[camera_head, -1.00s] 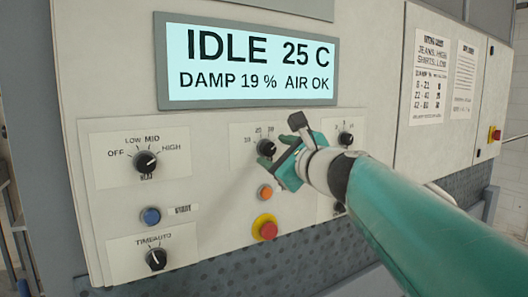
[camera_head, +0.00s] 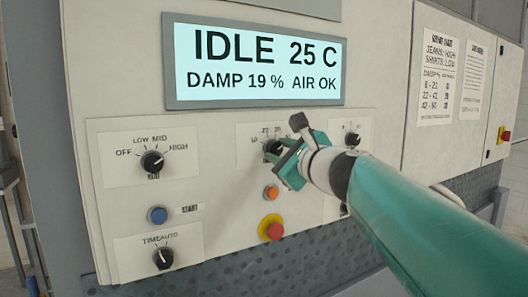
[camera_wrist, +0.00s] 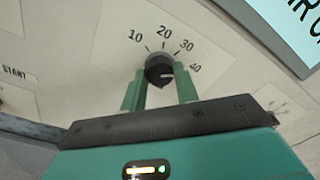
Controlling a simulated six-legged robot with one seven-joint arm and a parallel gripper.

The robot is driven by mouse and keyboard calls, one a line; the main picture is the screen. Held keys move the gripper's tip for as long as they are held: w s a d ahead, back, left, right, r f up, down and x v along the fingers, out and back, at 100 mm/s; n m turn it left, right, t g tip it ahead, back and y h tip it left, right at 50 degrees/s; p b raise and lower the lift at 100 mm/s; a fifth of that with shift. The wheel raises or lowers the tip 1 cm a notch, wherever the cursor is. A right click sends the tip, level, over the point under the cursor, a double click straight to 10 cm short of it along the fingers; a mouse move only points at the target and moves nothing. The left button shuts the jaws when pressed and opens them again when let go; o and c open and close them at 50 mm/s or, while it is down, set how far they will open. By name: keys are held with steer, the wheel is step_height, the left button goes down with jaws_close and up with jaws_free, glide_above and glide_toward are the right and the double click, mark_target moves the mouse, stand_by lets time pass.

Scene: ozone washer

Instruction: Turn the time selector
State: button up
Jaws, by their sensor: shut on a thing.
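The time selector is a round black knob on a pale plate, ringed by the marks 10, 20, 30 and 40. In the wrist view the knob (camera_wrist: 159,68) sits between my two green fingers, and its white line points right, just under the 40. In the head view the knob (camera_head: 272,146) is partly covered by my gripper (camera_head: 277,149). My gripper, also in the wrist view (camera_wrist: 160,86), is shut on the knob, one finger on each side.
Around it are an OFF-LOW-MID-HIGH knob (camera_head: 152,162), a blue start button (camera_head: 157,215), a TIME/AUTO knob (camera_head: 163,258), an orange button (camera_head: 271,193) and a red stop button (camera_head: 272,228). Another knob (camera_head: 352,139) is close to my wrist. The display (camera_head: 260,65) reads IDLE.

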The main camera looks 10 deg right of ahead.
steer(key=shift+n, duration=0.3)
steer(key=n, duration=1.7)
steer(key=shift+n, duration=0.3)
steer(key=n, duration=0.5)
steer(key=shift+n+y, duration=0.3)
steer(key=shift+y, duration=0.1)
steer(key=o, duration=1)
